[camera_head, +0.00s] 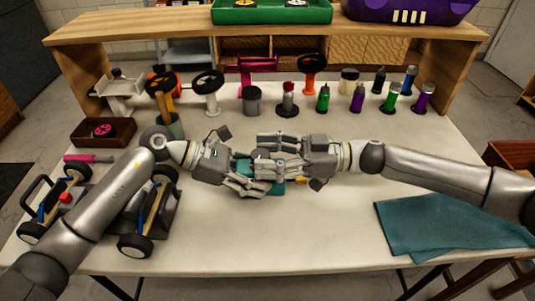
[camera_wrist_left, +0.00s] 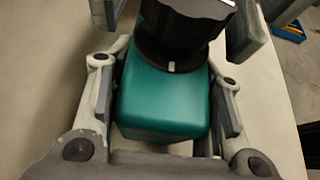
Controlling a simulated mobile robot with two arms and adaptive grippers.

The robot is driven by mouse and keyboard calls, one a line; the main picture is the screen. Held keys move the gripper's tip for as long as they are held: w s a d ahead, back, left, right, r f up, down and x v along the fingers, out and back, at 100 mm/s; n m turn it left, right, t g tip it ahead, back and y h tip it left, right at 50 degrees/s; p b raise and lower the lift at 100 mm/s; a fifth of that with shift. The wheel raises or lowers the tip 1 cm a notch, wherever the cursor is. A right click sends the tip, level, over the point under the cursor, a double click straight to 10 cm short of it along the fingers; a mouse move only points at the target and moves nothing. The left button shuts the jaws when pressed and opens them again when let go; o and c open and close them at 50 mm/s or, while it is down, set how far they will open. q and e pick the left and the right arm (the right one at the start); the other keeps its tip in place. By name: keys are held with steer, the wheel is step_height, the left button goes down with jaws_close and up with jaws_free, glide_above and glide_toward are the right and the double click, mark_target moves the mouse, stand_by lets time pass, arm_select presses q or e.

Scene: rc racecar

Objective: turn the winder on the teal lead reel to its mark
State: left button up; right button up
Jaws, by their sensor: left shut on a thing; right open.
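The teal lead reel (camera_wrist_left: 163,105) is a rounded teal block with a black ribbed winder (camera_wrist_left: 185,22) on it. A small white mark (camera_wrist_left: 172,66) shows on the black collar under the winder. In the head view the reel (camera_head: 277,188) is mostly hidden by both grippers above the middle of the table. My left gripper (camera_head: 255,182) is shut on the reel's body, one finger on each side. My right gripper (camera_head: 268,154) is open, reaching in from the right. Its fingers stand on either side of the winder in the left wrist view; contact cannot be told.
A wheeled car chassis (camera_head: 135,245) lies at left, partly behind my left arm. Bottles and holders, including a green bottle (camera_head: 323,98), stand along the back. A teal cloth (camera_head: 440,225) lies at right. The front middle of the table (camera_head: 290,245) is clear.

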steer(key=c, duration=1.1)
steer(key=shift+o, duration=0.2)
steer(key=shift+s+t, duration=0.1)
steer(key=shift+t, duration=0.2)
steer(key=shift+s+m+t+h, duration=0.15)
steer(key=shift+m+t+h, duration=0.1)
steer(key=shift+m+t, duration=0.7)
steer(key=shift+s+m+t+h, duration=0.1)
steer(key=shift+m+t+h, duration=0.15)
steer(key=shift+m+t, duration=0.65)
steer(key=m+t+h, duration=0.1)
steer(key=t, duration=0.1)
steer(key=m+t+h, duration=0.1)
steer(key=t, duration=0.1)
steer(key=a+m+t+h, duration=0.1)
steer(key=m+t, duration=0.1)
steer(key=shift+s+t, duration=0.35)
steer(key=m+t+h, duration=0.4)
steer(key=h, duration=0.1)
steer(key=shift+r, duration=0.1)
steer(key=shift+a+m+t+h, duration=0.1)
steer(key=shift+m+t+h, duration=0.6)
steer(key=shift+m+h, duration=0.75)
steer(key=shift+h, duration=0.85)
